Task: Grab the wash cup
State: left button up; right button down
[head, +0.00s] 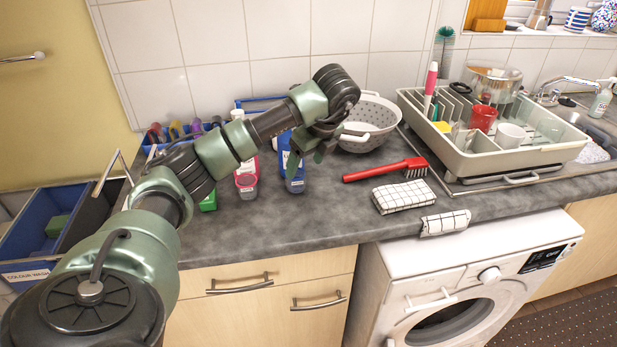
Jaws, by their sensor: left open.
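No cup here is clearly marked as the wash cup. A small translucent pinkish cup (246,187) stands on the worktop in front of a pink bottle (248,163). A red cup (483,118) and a white cup (510,135) sit in the dish rack (470,160) at the right. My left gripper (307,155) is open, with its fingers pointing down beside the blue bottle (293,172), right of the small cup. It holds nothing that I can see. My right gripper is out of view.
A grey colander (372,112) stands just behind my left gripper. A red brush (385,170), a folded checked cloth (403,196) and a green item (208,201) lie on the worktop (300,225). The worktop's front middle is clear. The sink (590,125) is far right.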

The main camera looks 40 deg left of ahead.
aim_at(296, 177)
pick_arm(q)
jog(key=shift+s+a+f, duration=0.4)
jog(key=shift+s+f, duration=0.15)
jog(key=shift+s, duration=0.1)
jog(key=shift+p+x, duration=0.75)
jog(key=shift+x, duration=0.35)
jog(key=shift+w+a+f+p, duration=0.15)
jog(key=shift+w+a+f, duration=0.15)
jog(key=shift+f, duration=0.3)
jog(key=shift+w+a+f+p, duration=0.2)
jog(key=shift+a+f, duration=0.15)
jog(key=shift+f, duration=0.25)
jog(key=shift+a+f, duration=0.15)
jog(key=shift+f, duration=0.25)
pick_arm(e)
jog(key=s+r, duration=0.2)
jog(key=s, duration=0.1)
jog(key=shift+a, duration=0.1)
pick_arm(q)
jog(key=c, duration=1.4)
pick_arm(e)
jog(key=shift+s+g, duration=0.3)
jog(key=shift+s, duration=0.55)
